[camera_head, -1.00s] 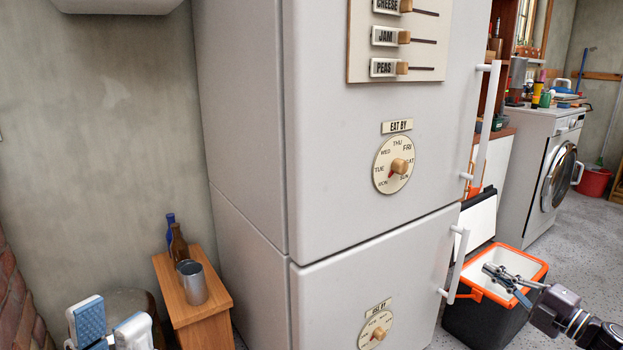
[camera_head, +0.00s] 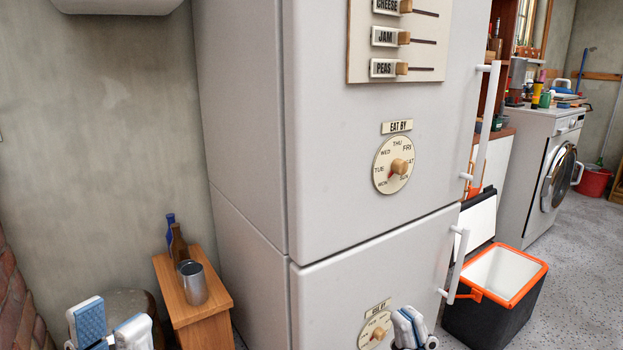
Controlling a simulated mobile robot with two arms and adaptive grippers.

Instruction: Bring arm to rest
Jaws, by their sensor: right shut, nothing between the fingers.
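My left gripper (camera_head: 110,326) shows at the bottom left corner of the head view. Its two blue-and-white fingers stand apart with nothing between them, so it is open and empty. My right gripper (camera_head: 410,327) shows at the bottom edge, in front of the fridge's lower door, just right of the lower dial (camera_head: 377,330). Its fingers are together and it holds nothing. Its arm is below the picture and cannot be seen.
The white fridge (camera_head: 370,235) fills the middle, with an upper dial (camera_head: 393,163) and handles on its right. A wooden stand (camera_head: 208,312) with a metal cup (camera_head: 193,283) is at the left. An open orange-rimmed cooler (camera_head: 500,310) stands at the right on free floor.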

